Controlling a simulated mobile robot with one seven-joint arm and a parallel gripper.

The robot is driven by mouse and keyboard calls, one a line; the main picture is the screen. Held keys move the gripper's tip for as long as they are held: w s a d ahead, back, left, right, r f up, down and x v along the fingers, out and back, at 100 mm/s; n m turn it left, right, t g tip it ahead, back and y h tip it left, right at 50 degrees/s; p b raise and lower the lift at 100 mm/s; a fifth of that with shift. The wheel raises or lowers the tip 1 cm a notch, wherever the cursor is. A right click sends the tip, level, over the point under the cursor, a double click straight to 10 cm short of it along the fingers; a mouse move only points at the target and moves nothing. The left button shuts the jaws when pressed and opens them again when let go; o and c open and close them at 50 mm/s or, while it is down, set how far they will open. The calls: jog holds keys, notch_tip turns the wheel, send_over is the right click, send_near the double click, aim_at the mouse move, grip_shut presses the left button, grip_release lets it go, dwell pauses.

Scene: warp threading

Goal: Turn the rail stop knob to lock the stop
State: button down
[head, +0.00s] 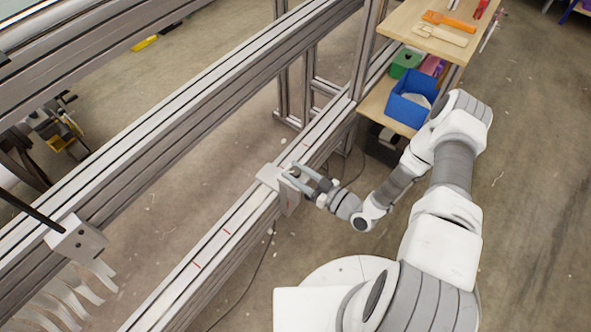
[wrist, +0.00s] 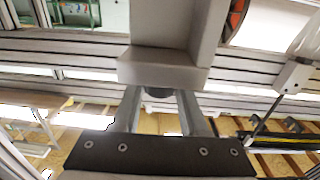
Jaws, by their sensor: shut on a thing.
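The rail stop (head: 268,174) is a light grey block sitting over the lower front rail (head: 222,238). It fills the upper middle of the wrist view (wrist: 168,68). A small dark round knob (wrist: 158,92) shows under the block in the wrist view, partly hidden by my fingers. My gripper (head: 296,176) is at the stop's right side in the head view. In the wrist view its two fingers (wrist: 160,97) stand on both sides of the knob, shut on it. Whether the stop is locked cannot be told.
Red marks (head: 197,265) lie along the rail. Another grey block with a dark rod (head: 77,240) sits on the longer rail at left. An upright post (head: 366,50) and a wooden shelf with a blue bin (head: 411,100) stand beyond my arm. The floor right of my arm is clear.

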jog(key=m+t+h+p, duration=0.1)
jog(key=m+t+h, duration=0.1)
jog(key=m+h, duration=0.1)
jog(key=m+t+h+p, duration=0.1)
jog(key=m+t+h, duration=0.1)
jog(key=t+h, duration=0.1)
jog(key=shift+s+a+m+h, duration=0.1)
jog(key=shift+s+m+h, duration=0.05)
jog(key=shift+m+h, duration=0.3)
jog(key=shift+m+t+h+p, duration=0.4)
jog(key=shift+m+h+p, duration=0.55)
jog(key=shift+h, duration=0.85)
jog(key=shift+m+t+h+p, duration=0.5)
jog(key=shift+m+h, duration=0.7)
jog(key=shift+h, duration=0.55)
jog(key=shift+f, duration=0.1)
jog(key=shift+c, duration=2.2)
grip_release()
jog(key=shift+s, duration=0.1)
